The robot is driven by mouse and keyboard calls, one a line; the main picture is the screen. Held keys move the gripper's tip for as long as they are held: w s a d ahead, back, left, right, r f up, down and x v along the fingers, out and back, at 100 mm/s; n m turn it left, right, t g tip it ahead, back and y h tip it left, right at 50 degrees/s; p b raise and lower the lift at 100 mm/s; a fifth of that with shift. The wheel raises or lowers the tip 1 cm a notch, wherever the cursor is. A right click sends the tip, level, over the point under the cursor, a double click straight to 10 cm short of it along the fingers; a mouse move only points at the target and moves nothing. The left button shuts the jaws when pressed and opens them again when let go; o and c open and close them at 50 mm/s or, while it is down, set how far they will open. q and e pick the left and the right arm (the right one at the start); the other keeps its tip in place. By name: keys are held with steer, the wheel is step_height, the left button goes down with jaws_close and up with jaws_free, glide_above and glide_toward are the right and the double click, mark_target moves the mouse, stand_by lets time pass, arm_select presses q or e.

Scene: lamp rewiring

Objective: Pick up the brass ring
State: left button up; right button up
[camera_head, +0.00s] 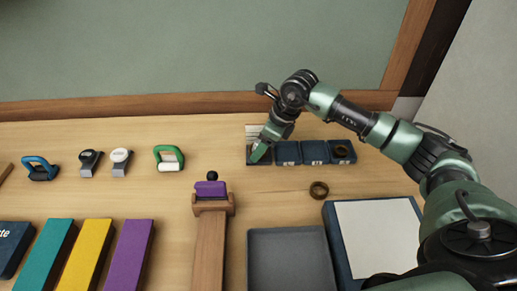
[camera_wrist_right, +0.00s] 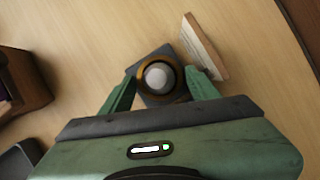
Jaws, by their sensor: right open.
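In the right wrist view a brass-coloured ring (camera_wrist_right: 143,70) lies around a pale grey round piece (camera_wrist_right: 158,76) on a dark square tray (camera_wrist_right: 152,97). My right gripper (camera_wrist_right: 161,78) is open, with one green finger on each side of the ring; I cannot tell whether they touch it. In the head view my right gripper (camera_head: 258,154) points down at the leftmost of a row of dark blue square trays, and hides the ring there. Another dark brownish ring (camera_head: 319,190) lies on the bare table, and one (camera_head: 342,151) sits in the rightmost tray. My left gripper is out of view.
A pale card (camera_wrist_right: 205,46) stands close beside the right finger. A wooden stand with a purple piece (camera_head: 210,188), a grey tray (camera_head: 290,260) and a white-topped board (camera_head: 377,237) are nearer. Clamps and coloured blocks are at the left.

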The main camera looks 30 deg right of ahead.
steer(key=c, duration=1.3)
